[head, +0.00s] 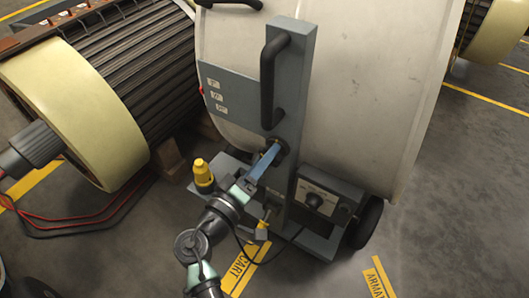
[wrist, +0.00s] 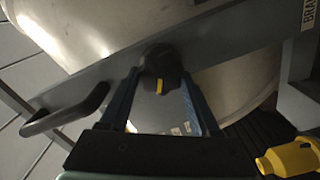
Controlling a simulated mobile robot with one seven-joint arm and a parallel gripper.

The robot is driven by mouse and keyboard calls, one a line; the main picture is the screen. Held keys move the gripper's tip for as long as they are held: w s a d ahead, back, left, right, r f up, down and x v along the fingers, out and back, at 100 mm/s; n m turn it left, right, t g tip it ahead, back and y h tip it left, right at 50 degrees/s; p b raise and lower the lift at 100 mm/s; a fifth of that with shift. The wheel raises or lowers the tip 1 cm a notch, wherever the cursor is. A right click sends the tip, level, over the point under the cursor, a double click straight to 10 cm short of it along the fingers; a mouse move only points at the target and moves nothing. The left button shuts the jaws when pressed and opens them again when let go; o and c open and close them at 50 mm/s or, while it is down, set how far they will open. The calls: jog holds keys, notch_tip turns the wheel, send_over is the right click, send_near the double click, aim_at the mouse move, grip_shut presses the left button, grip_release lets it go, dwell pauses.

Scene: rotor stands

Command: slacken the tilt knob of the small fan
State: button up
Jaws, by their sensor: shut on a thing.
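The fan (head: 345,90) is a large pale drum on a wheeled grey cart, with a grey upright (head: 296,100) in front of it. The tilt knob (wrist: 160,62) is a dark, lobed knob with a yellow mark, set on the upright below a black bar handle (head: 268,85). In the head view the knob is mostly hidden behind my fingers. My gripper (head: 275,152) reaches up to it from the lower left. In the wrist view the blue fingers of my gripper (wrist: 160,76) are closed on opposite sides of the knob.
A control box (head: 325,197) with a black dial is at the right on the cart base. A yellow plug-like object (head: 203,176) stands left of my arm. A padlock (head: 262,231) hangs near my wrist.

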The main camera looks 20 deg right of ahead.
jog(key=shift+f+n+p, duration=0.15)
jog(key=shift+n+p, duration=0.95)
jog(key=shift+n, duration=0.95)
jog(key=shift+f+n+p, duration=0.1)
jog(key=shift+n+p, duration=1)
jog(key=shift+n, duration=0.95)
jog(key=o, duration=1.4)
jog(key=p+v, duration=0.3)
jog(key=v, duration=1)
